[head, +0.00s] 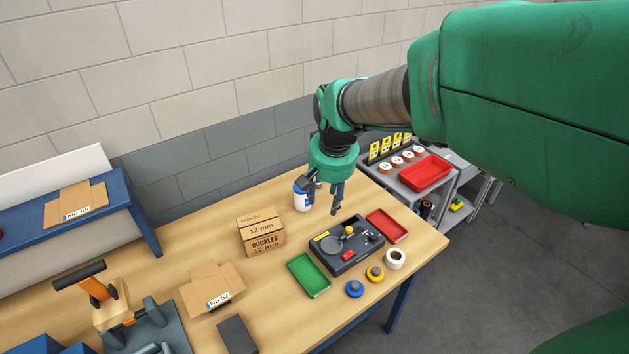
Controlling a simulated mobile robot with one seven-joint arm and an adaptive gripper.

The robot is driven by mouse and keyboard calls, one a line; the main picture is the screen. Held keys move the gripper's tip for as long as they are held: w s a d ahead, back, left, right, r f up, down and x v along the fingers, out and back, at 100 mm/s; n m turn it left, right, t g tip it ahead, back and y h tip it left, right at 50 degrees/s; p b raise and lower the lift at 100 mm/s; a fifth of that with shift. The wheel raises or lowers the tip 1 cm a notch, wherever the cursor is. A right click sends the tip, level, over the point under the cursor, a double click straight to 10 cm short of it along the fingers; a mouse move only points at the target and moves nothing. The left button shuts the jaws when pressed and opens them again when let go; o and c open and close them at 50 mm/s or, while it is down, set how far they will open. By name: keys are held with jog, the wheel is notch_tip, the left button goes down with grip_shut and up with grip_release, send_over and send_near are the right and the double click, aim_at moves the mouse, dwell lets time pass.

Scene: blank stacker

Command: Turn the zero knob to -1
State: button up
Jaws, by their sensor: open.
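A dark grey device (338,264) stands on the wooden table, with a round grey pan on its top. A yellow ball-topped part (348,230) rises at its back, and a small dark knob (372,238) sits at its right. I cannot tell for sure which part is the zero knob, and no scale marks are readable. My gripper (336,210) is open and empty, pointing down above the back edge of the device, apart from it.
A green tray (309,275) lies left of the device and a red tray (386,226) right of it. Blue and yellow round pieces (355,289) and a white roll (396,259) lie in front. A white-blue bottle (301,197) and cardboard box (261,232) stand left of my gripper.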

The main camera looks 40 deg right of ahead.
jog(key=w+d+f+m+g+p, duration=0.1)
jog(key=d+f+m, duration=0.1)
jog(key=d+f, duration=0.3)
jog(key=w+d+f+m+g, duration=0.1)
jog(key=d+f+m, duration=0.15)
jog(key=d, duration=0.55)
jog(key=m+y+p, duration=0.1)
jog(key=m, duration=0.1)
send_over(374, 235)
notch_tip(374, 235, down, 8)
jog(key=shift+f, duration=0.15)
notch_tip(374, 235, down, 14)
jog(key=shift+r+b, duration=0.25)
jog(key=shift+b, duration=0.5)
grip_shut()
